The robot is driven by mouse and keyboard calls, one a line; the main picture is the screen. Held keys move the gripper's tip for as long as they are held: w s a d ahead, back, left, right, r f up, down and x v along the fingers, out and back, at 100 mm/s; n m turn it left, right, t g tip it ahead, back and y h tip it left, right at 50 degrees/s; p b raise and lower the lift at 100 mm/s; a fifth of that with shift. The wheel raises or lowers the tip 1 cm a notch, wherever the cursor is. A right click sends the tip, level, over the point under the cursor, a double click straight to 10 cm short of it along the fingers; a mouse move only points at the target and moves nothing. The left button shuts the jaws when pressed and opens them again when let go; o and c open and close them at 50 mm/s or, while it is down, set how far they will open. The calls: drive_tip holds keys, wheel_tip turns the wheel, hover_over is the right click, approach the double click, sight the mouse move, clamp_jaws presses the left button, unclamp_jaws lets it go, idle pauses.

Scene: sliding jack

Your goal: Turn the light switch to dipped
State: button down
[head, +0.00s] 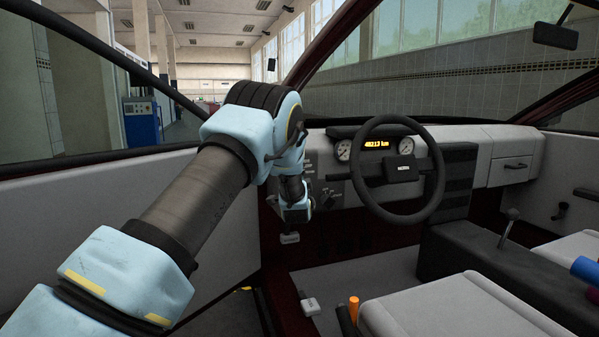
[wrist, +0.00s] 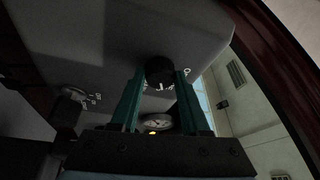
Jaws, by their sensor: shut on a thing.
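The light switch (wrist: 159,69) is a round black knob on the grey dashboard panel in the wrist view, with small white marks around it. The marks are too small and dark to read, so its setting cannot be told. My gripper (wrist: 161,78) has its two green fingers on either side of the knob and is shut on it. In the head view my arm reaches to the dashboard left of the steering wheel, and the wrist hides the switch and the fingers.
A second dark knob (wrist: 74,97) with white marks sits to the left in the wrist view. A round gauge (wrist: 157,123) shows behind the fingers. In the head view the steering wheel (head: 432,205) stands right of my wrist, and the seat (head: 450,307) lies below.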

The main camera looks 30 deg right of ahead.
drive_tip(key=shift+r+m, duration=0.1)
drive_tip(key=shift+m, duration=0.6)
drive_tip(key=shift+g+p, duration=0.3)
drive_tip(key=shift+p, duration=0.05)
drive_tip(key=shift+c, duration=1.9)
unclamp_jaws()
drive_tip(key=v, duration=1.1)
drive_tip(key=shift+w, duration=0.1)
